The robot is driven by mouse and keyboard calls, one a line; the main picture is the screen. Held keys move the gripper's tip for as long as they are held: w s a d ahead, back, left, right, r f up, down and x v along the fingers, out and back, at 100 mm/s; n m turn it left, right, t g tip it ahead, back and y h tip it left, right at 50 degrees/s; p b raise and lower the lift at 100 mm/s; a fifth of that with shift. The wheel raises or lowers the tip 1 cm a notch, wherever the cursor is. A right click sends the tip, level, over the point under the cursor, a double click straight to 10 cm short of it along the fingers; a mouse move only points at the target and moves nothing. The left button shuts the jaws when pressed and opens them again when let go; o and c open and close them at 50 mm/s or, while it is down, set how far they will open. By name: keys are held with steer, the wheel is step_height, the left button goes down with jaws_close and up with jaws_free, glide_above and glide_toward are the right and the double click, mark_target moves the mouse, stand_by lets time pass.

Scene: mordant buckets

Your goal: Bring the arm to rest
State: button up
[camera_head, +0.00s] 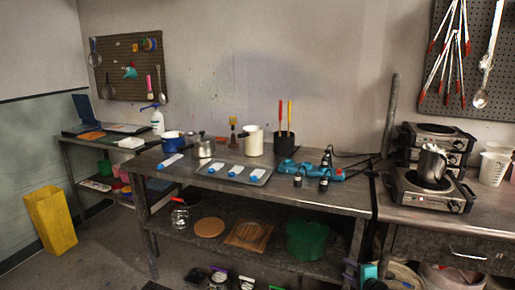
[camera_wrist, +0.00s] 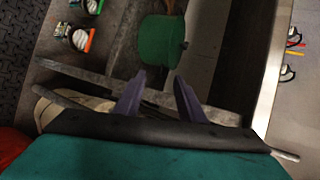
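My gripper (camera_head: 349,270) is low at the bottom of the head view, right of the green tub (camera_head: 307,241) and in front of the steel bench. In the wrist view, the two purple fingers of my gripper (camera_wrist: 160,76) stand apart with nothing visible between their tips. The green tub (camera_wrist: 160,40) lies beyond the fingertips there. A dark curved bar (camera_wrist: 140,128) crosses the finger bases; I cannot tell what it belongs to. Most of my arm is out of view.
The middle bench's lower shelf (camera_head: 175,232) holds a wooden board (camera_head: 247,236) and other items. Pale buckets (camera_head: 402,276) stand on the floor close right of my gripper. A hot plate (camera_head: 430,190) sits on the right counter. A yellow bin (camera_head: 50,220) stands far left.

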steer(key=s+a+f+n+g+y+p, duration=0.2)
steer(key=s+a+f+n+g, duration=0.25)
steer(key=s+a+f, duration=0.6)
steer(key=s+a+f+n+g+y+p, duration=0.1)
steer(key=s+a+f+n+g, duration=0.35)
steer(key=s+a+f, duration=0.6)
steer(key=s+a+f+n+g+h+p, duration=0.1)
steer(key=s+a+f+n+g, duration=0.1)
steer(key=s+f+g, duration=0.3)
steer(key=s+a+f+n, duration=0.2)
steer(key=s+f, duration=0.2)
steer(key=s, duration=0.3)
steer(key=s+d+n+g+h, duration=0.3)
steer(key=s+d+g+h, duration=0.1)
steer(key=s+d, duration=0.3)
steer(key=s, duration=0.2)
steer(key=shift+s+d+n, duration=0.4)
